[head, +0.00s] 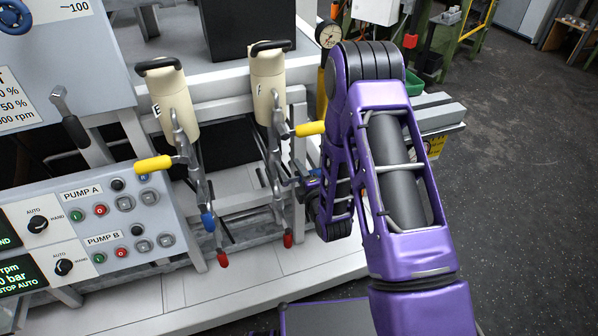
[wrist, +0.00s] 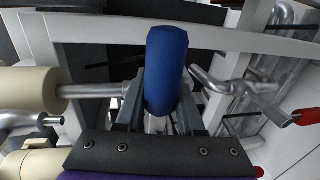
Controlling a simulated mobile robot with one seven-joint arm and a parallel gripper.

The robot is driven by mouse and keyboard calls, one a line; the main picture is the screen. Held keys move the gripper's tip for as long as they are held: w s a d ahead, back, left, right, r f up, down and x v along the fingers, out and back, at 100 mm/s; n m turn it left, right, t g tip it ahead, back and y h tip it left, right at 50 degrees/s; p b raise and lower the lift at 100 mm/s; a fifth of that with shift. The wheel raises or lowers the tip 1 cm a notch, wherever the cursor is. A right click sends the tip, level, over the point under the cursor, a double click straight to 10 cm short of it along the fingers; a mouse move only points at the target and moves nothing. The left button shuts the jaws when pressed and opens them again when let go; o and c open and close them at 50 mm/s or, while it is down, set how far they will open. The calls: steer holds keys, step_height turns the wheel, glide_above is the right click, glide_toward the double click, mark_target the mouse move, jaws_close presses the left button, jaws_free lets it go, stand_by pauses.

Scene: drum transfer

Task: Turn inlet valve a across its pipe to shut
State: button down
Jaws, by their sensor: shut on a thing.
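My gripper (wrist: 163,92) is shut on a blue valve handle (wrist: 167,55), with one dark finger on each side of it. Another blue handle (head: 208,221) hangs down on the left-hand assembly, below the cream cylinder marked E (head: 172,103). No valve label is readable.
Yellow handles (head: 154,164) stick out on both assemblies, one (head: 311,129) close to my arm. Red handles (head: 288,240) hang lower down, another (head: 222,259) at left. A pump panel (head: 108,215) stands at the left. The floor (head: 530,190) at right is clear.

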steer(key=shift+d+r, duration=0.1)
steer(key=c, duration=0.5)
jaws_free()
steer(key=shift+p+v, duration=2.75)
steer(key=shift+v, duration=5.95)
